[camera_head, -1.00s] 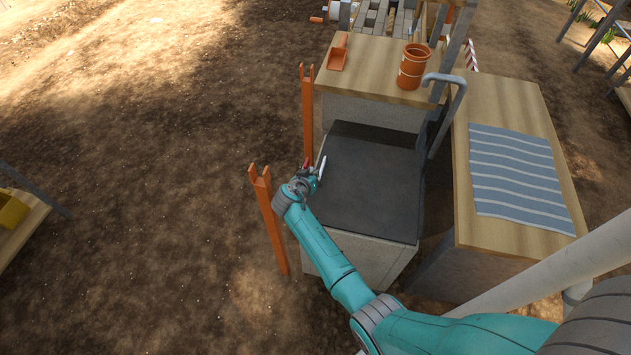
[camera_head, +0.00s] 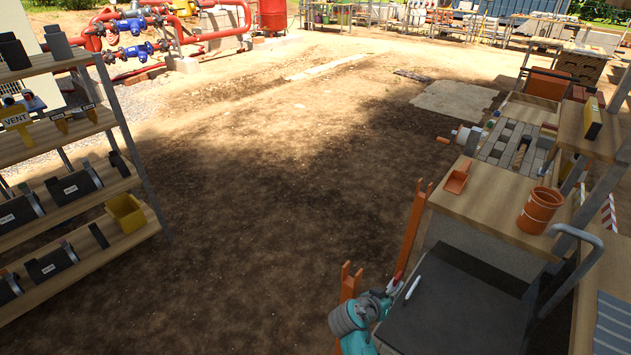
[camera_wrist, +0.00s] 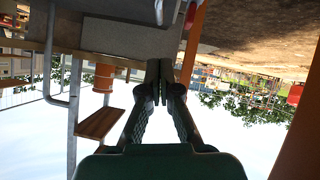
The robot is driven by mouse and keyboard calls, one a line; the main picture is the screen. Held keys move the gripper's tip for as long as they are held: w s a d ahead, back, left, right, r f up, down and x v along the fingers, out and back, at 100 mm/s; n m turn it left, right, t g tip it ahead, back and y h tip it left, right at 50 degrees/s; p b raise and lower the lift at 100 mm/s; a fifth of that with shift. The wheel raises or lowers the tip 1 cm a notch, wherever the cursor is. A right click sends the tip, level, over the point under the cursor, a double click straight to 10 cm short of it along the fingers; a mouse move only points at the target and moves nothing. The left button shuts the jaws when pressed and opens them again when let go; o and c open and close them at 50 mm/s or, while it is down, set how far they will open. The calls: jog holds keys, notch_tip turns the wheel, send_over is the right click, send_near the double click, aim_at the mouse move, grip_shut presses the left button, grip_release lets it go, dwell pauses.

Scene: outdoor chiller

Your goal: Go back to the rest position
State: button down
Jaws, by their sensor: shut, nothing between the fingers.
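My gripper (camera_head: 388,294) is at the lower middle of the head view, at the left edge of a dark-topped cart (camera_head: 455,305). In the wrist view its two dark fingers (camera_wrist: 159,70) are together with nothing between them. A thin white piece (camera_head: 412,287) and a small red piece (camera_head: 398,276) show close to the gripper; I cannot tell what they are fixed to.
Two orange forked posts, one near (camera_head: 349,284) and one farther (camera_head: 414,228), stand close to my gripper. Shelves with a yellow bin (camera_head: 126,213) stand left. Open dirt lies between.

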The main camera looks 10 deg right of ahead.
jog(key=s+a+f+n+t+y, duration=0.4)
jog(key=s+f, duration=0.4)
jog(key=s, duration=0.5)
jog(key=s+a+r+n+y, duration=0.1)
jog(key=s+a+n+y, duration=0.15)
jog(key=s, duration=0.45)
jog(key=s+a+r+n+y, duration=0.1)
jog(key=s+a, duration=0.3)
jog(key=s, duration=0.2)
jog(key=s+a+r+t+y, duration=0.1)
jog(key=s+a+r+t, duration=0.1)
jog(key=s+r, duration=0.7)
jog(key=s+a+r+n+t+y, duration=0.1)
jog(key=s+a+r+t, duration=0.1)
jog(key=s+r, duration=0.8)
notch_tip(320, 180, up, 4)
jog(key=shift+f+t, duration=0.15)
jog(key=shift+t, duration=0.35)
jog(key=shift+s+n+y, duration=0.1)
jog(key=shift+n+y, duration=0.15)
